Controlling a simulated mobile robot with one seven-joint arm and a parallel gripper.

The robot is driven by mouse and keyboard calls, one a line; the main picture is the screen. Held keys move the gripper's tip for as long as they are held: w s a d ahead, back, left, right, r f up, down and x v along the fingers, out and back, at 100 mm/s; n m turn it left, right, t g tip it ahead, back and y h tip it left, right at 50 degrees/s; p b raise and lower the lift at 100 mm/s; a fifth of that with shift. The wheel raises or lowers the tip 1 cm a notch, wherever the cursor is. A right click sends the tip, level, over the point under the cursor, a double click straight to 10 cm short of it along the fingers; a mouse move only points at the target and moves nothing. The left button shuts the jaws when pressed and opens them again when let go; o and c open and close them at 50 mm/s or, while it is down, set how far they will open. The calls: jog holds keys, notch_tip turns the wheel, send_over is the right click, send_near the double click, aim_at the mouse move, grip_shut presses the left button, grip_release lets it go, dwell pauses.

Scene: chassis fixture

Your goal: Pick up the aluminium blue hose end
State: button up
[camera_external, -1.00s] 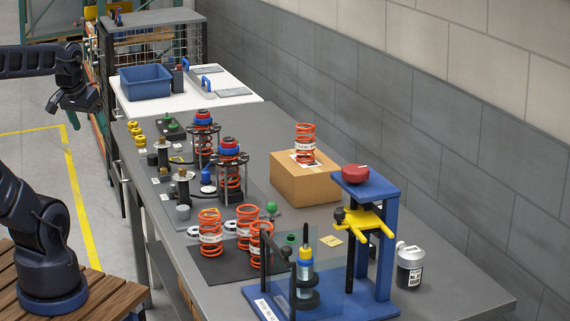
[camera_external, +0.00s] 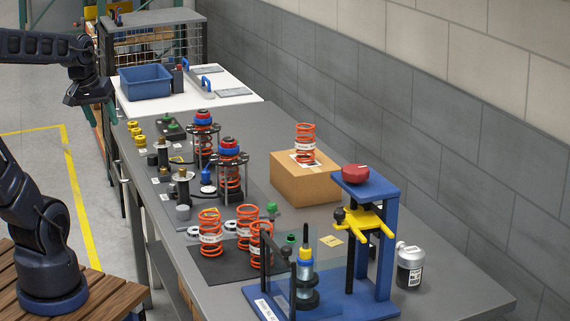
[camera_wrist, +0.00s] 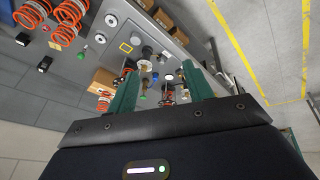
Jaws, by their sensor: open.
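A small blue fitting (camera_external: 206,177) stands on the bench among black and brass parts, just left of the front caged spring; it may be the blue hose end, but it is too small to tell. A small blue spot (camera_wrist: 155,76) shows between my fingers in the wrist view; I cannot tell if it is the same part. My gripper (camera_external: 104,109) is high at the left, near the bench's far left end, well apart from the fitting. Its green fingers are spread and empty in the wrist view (camera_wrist: 161,82).
Caged springs with red and blue tops (camera_external: 229,146) stand close by the fitting. Orange springs (camera_external: 209,233), a cardboard box (camera_external: 310,184) and a blue press frame (camera_external: 386,250) occupy the nearer bench. A blue bin (camera_external: 145,83) sits on the white table.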

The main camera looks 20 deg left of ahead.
jog(key=w+d+f+n+h, duration=0.1)
jog(key=w+d+n+h, duration=0.1)
jog(key=w+n, duration=0.65)
jog(key=n+g+h, duration=0.1)
jog(key=n+h, duration=0.1)
jog(key=n, duration=1.2)
send_near(205, 170)
jog(key=x, duration=0.5)
jog(key=shift+s+d+f, duration=0.1)
jog(key=shift+s+d, duration=0.2)
jog(key=shift+w+x, duration=0.1)
jog(key=shift+x, duration=1.15)
jog(key=shift+w+x, duration=0.15)
jog(key=shift+x, duration=1.1)
jog(key=shift+a, duration=0.15)
jog(key=c, duration=1.1)
